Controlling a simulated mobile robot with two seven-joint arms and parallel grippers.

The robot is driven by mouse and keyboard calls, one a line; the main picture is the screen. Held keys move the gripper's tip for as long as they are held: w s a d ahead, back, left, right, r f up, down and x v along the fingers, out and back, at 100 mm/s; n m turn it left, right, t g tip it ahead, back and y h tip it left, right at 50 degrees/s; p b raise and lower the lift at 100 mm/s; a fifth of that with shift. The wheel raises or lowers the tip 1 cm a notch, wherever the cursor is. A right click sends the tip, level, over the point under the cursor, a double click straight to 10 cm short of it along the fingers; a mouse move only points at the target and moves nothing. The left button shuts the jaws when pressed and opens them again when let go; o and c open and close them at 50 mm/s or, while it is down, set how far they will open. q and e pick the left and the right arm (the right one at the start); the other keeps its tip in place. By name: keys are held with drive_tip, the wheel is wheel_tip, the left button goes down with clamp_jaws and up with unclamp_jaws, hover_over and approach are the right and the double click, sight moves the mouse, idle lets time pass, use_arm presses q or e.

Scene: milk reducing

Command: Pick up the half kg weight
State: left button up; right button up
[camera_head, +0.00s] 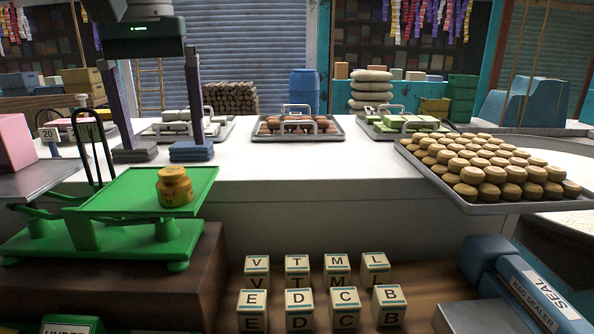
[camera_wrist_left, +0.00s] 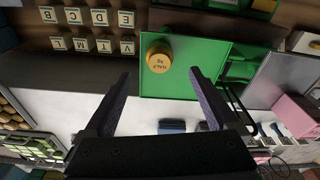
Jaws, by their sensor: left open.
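The half kg weight (camera_head: 174,187) is a small yellow, jar-shaped piece marked "HALF KG". It stands upright on the green plate (camera_head: 130,190) of a green balance scale at the left. My left gripper (camera_head: 164,146) is open and empty, with its dark purple fingers pointing down behind the weight in the head view. In the left wrist view, the weight (camera_wrist_left: 158,58) shows just beyond the gap between the open fingertips (camera_wrist_left: 160,74), not touching them. My right gripper is not in view.
A tray of round cookies (camera_head: 490,207) stands at the right, near a blue bag sealer (camera_head: 530,290). Lettered blocks (camera_head: 297,268) stand in front. More loaded trays (camera_head: 297,137) line the counter's back. Small stacks (camera_head: 190,151) sit behind the scale. The white counter's middle (camera_head: 330,165) is clear.

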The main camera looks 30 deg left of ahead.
sight(172, 171)
use_arm(q)
drive_tip(key=shift+f, duration=0.9)
drive_tip(key=f, duration=0.1)
drive_tip(key=f+p, duration=0.1)
drive_tip(key=f, duration=0.1)
drive_tip(key=f+p, duration=0.1)
drive_tip(key=shift+w+a+f, duration=0.2)
drive_tip(key=shift+w+f, duration=0.05)
drive_tip(key=shift+f, duration=0.4)
drive_tip(key=shift+c, duration=0.3)
clamp_jaws()
